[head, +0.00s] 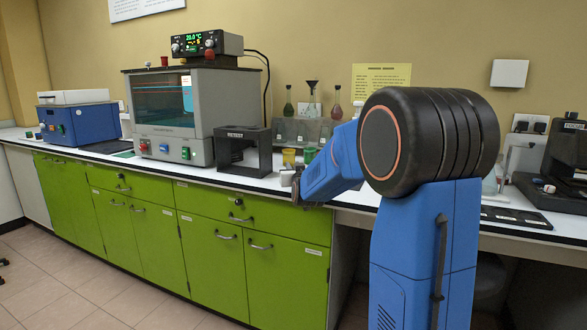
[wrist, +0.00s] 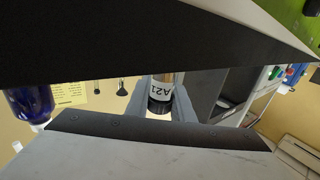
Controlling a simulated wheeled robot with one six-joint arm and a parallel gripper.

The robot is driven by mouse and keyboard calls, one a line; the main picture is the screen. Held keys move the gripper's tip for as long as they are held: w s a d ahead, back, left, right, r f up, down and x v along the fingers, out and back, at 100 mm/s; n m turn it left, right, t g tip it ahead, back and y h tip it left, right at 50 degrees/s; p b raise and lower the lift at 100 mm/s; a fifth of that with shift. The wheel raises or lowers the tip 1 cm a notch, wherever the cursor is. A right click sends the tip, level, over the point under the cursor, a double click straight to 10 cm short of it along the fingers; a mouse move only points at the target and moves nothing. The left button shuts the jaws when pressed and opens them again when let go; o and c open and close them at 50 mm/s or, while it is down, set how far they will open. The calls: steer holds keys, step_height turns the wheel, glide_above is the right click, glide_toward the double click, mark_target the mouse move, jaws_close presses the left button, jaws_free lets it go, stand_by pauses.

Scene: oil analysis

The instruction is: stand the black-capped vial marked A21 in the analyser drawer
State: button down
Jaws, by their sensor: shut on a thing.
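The vial marked A21 (wrist: 161,92) shows in the middle of the wrist view, with its black cap (wrist: 159,108) low in the picture and its white label upside down. The wall poster and flasks also appear inverted there, so the vial looks roughly upright, cap up. My gripper (wrist: 158,103) is shut on it, a grey finger on each side. In the head view my gripper (head: 297,186) is small and low over the bench's front edge; the vial cannot be made out clearly there. I cannot tell an open analyser drawer in either view.
A black stand (head: 243,150) is left of my gripper on the white bench (head: 205,174). Further left are a large grey glass-fronted instrument (head: 169,112) and a blue box instrument (head: 78,124). Flasks (head: 311,105) stand behind. A blue bottle (wrist: 30,102) shows in the wrist view.

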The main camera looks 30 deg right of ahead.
steer(key=c, duration=1.5)
jaws_free()
steer(key=shift+f, duration=0.1)
steer(key=shift+c, duration=0.2)
steer(key=v, duration=1.2)
